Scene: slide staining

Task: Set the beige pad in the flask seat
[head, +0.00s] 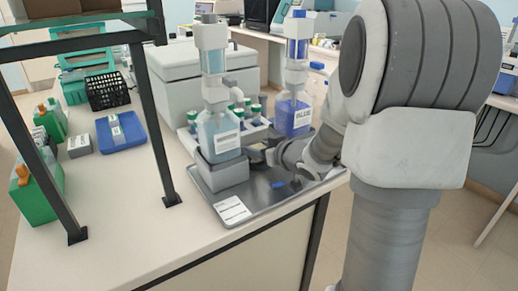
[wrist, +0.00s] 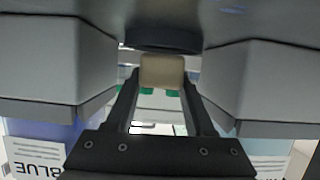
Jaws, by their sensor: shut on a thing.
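In the wrist view, which is upside down, the beige pad (wrist: 161,71) is held between the two fingertips of my gripper (wrist: 160,85). A dark round-edged piece (wrist: 165,40) is just beyond the pad; it may be the flask seat, but I cannot tell. I also cannot tell whether the pad touches it. In the head view my gripper (head: 262,156) is low over the metal tray, between the two bottles, and the pad is hidden there.
A pale-blue bottle (head: 219,135) stands on a grey block (head: 222,174) left of my gripper. A darker blue bottle (head: 292,117) is to the right. Green-capped bottles (head: 255,109) are behind. The metal tray (head: 262,203) bears a white card (head: 232,210). A black-legged shelf (head: 155,120) stands left.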

